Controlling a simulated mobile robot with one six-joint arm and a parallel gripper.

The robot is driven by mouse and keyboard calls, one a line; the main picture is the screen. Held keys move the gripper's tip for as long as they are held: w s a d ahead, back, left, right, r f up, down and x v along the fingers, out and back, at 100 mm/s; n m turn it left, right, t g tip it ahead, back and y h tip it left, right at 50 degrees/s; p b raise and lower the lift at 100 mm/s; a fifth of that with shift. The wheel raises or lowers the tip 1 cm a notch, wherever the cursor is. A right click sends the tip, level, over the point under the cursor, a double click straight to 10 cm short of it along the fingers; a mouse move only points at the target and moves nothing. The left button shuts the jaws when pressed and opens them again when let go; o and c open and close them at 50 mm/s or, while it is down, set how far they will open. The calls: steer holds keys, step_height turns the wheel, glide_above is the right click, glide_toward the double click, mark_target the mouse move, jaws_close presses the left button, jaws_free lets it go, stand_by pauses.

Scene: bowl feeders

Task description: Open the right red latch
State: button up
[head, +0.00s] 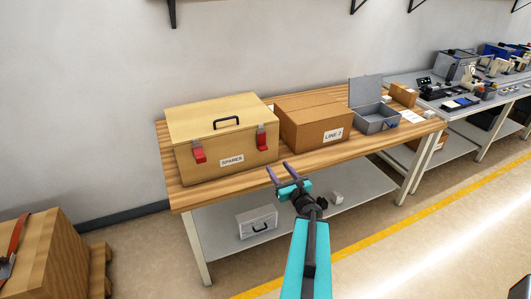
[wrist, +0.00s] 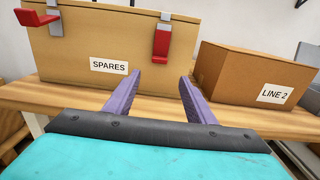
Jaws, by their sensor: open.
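The wooden box labelled SPARES (head: 222,138) stands on the left part of the wooden table, lid down. Its right red latch (head: 262,139) is on the front face and also shows in the wrist view (wrist: 162,43). Its left red latch (head: 199,153) shows in the wrist view too (wrist: 36,17). My gripper (head: 278,170) is open and empty, in front of the table edge, lower than and slightly right of the right latch. In the wrist view the fingers (wrist: 158,84) point towards the box, below the latch.
A cardboard box labelled LINE 2 (head: 315,125) stands close to the right of the SPARES box. An open grey metal box (head: 377,122) is further right. The wooden tabletop (head: 235,183) has a narrow clear strip in front. A small case (head: 257,222) sits on the lower shelf.

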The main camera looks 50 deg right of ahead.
mark_target(263, 142)
steer(key=b+x, duration=0.2)
steer(key=b, duration=0.1)
steer(key=shift+w+f, duration=0.2)
steer(key=shift+w, duration=0.2)
steer(key=b+x, duration=0.2)
steer(key=b, duration=0.9)
steer(key=shift+w+d, duration=0.15)
steer(key=p+x, duration=0.1)
steer(key=x, duration=0.7)
steer(key=shift+w+r+p, duration=0.2)
steer(key=shift+p, duration=0.1)
steer(key=shift+d, duration=0.1)
stand_by(0.3)
jaws_close()
